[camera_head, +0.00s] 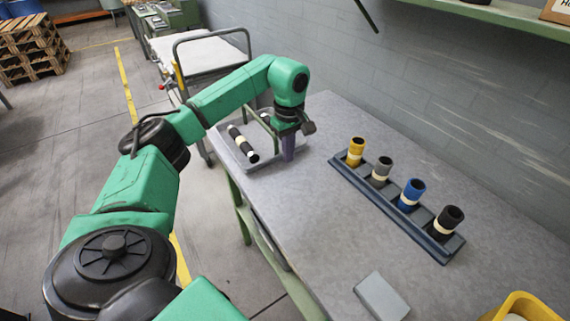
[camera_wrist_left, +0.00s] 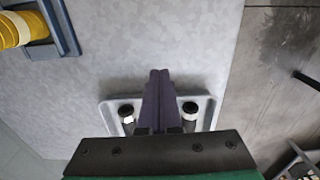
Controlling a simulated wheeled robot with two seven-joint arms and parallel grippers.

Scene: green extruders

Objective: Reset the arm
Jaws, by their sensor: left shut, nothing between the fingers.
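My left arm (camera_head: 232,90) is green with black joints and reaches in from the left over the grey table (camera_head: 270,205). My left gripper (camera_head: 288,152) has purple fingers and points down at the right side of a shallow grey tray (camera_head: 229,159). In the left wrist view its fingers (camera_wrist_left: 159,75) are shut together with nothing between them. A black-and-white cylinder (camera_head: 242,144) lies in the tray. In the left wrist view two black-and-white cylinder ends (camera_wrist_left: 190,109) show on either side of the fingers. My right gripper is not in view.
A dark rack (camera_head: 343,177) holds yellow (camera_head: 356,150), grey (camera_head: 382,169), blue (camera_head: 412,194) and black (camera_head: 447,221) cylinders upright. A grey block (camera_head: 381,297) and a yellow bin (camera_head: 523,307) are at the near right. The table's middle is clear. A grey wall stands behind.

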